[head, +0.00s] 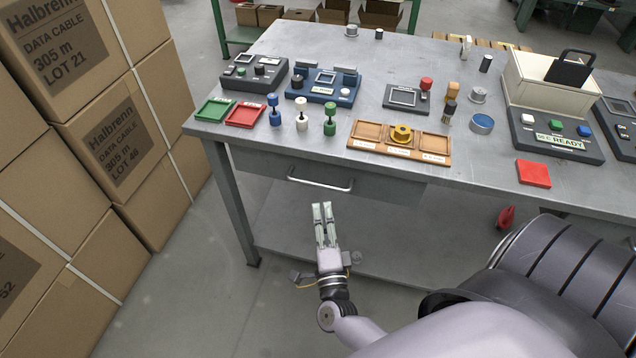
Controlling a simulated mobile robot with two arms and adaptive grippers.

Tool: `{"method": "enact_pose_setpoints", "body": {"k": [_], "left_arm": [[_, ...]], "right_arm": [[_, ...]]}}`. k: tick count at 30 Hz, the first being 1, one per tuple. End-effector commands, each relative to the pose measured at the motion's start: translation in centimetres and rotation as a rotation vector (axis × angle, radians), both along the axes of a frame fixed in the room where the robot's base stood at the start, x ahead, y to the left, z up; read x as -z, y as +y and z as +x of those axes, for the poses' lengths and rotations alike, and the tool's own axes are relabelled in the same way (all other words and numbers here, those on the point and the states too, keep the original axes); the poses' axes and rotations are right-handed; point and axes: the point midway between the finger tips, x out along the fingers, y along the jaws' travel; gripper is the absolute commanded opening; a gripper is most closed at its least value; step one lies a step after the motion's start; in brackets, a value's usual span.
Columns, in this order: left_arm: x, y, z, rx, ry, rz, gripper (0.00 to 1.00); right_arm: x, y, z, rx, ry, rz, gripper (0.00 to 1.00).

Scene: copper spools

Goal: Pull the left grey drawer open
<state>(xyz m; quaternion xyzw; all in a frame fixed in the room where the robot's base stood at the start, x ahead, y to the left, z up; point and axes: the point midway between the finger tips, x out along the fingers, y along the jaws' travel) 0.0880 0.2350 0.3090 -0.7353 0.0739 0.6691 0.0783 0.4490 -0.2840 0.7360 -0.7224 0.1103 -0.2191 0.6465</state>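The left grey drawer (375,188) sits under the front edge of the table, with its front close beneath the tabletop, and looks shut. Its pale bar handle (320,184) runs across the front. My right gripper (323,205) is in front of and a little below the handle in the picture, with its fingers pointing toward the drawer. A narrow gap shows between the two fingers, and nothing is seen between them. The fingertips look apart from the handle. My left gripper is not in view.
The grey metal table (250,150) holds trays, spools and devices, including a wooden tray (365,146) above the drawer. Stacked cartons (110,140) stand at the left. A table leg (232,205) is left of the gripper. Floor in front of the drawer is clear.

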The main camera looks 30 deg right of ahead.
Motion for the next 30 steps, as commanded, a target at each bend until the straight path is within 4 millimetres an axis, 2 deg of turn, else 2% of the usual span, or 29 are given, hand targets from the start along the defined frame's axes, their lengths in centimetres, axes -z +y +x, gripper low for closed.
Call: {"method": "enact_pose_setpoints", "body": {"k": [6,12,18,26,30], "left_arm": [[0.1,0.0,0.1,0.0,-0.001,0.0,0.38],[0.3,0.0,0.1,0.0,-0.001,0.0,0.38],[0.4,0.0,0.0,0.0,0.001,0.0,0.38],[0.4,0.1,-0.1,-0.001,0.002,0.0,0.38],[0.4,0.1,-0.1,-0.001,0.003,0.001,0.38]], "right_arm": [[-0.9,-2.1,4.3,0.0,-0.002,-0.002,0.31],[-1.3,-3.4,7.0,0.0,0.0,-0.002,0.31],[-1.5,-4.0,8.0,-0.001,0.002,-0.001,0.31],[-1.5,-4.1,8.1,-0.001,0.002,-0.001,0.31],[-1.5,-4.1,8.1,-0.001,0.002,-0.001,0.23]]}}
